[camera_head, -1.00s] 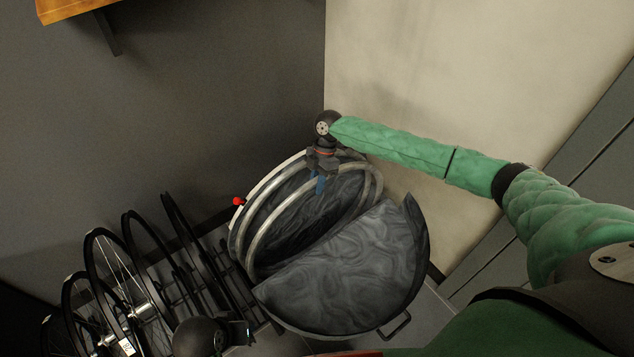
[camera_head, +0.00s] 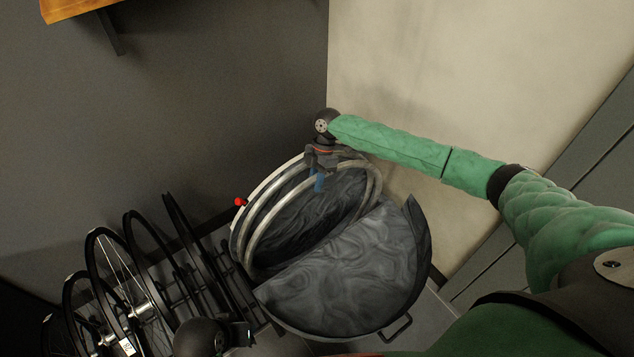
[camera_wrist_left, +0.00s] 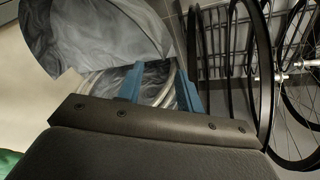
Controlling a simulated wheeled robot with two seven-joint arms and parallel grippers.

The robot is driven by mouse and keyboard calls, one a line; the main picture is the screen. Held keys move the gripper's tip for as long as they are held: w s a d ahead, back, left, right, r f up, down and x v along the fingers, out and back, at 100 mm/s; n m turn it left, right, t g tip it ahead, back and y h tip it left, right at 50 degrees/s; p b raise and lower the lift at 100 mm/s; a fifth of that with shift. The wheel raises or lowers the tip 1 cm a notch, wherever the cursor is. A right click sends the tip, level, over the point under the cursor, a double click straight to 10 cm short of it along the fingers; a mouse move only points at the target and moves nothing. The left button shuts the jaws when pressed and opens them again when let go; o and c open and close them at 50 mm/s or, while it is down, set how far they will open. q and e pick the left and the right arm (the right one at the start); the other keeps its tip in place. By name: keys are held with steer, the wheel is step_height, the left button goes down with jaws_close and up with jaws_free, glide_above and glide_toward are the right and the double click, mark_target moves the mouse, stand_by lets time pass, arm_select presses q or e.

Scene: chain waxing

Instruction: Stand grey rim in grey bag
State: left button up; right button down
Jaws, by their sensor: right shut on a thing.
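The grey bag (camera_head: 345,270) stands open on the floor in the corner, round, with a dark marbled lining. The grey rim (camera_head: 253,230) is a pale hoop standing on edge, leaning a little, inside the bag's opening. Its lower edge is hidden by the bag's front flap. My right gripper (camera_head: 319,183) is at the top of the rim, its blue fingers shut on it. My left gripper (camera_wrist_left: 160,88) has its blue fingers spread apart and empty; the bag and pale hoop bands show beyond them. Only its dark wrist shows at the bottom of the head view.
Several black wheels (camera_head: 128,262) stand in a rack left of the bag, close to my left wrist. A small red knob (camera_head: 240,202) shows at the bag's left edge. A dark wall and a pale wall (camera_head: 430,80) meet behind the bag. A wooden shelf (camera_head: 70,8) is at upper left.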

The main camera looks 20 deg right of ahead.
steer(key=c, duration=1.2)
jaws_free()
steer(key=shift+c, duration=0.2)
arm_select(q)
steer(key=shift+a, duration=0.1)
steer(key=shift+f+b, duration=0.75)
arm_select(e)
steer(key=v, duration=0.8)
steer(key=shift+f, duration=0.1)
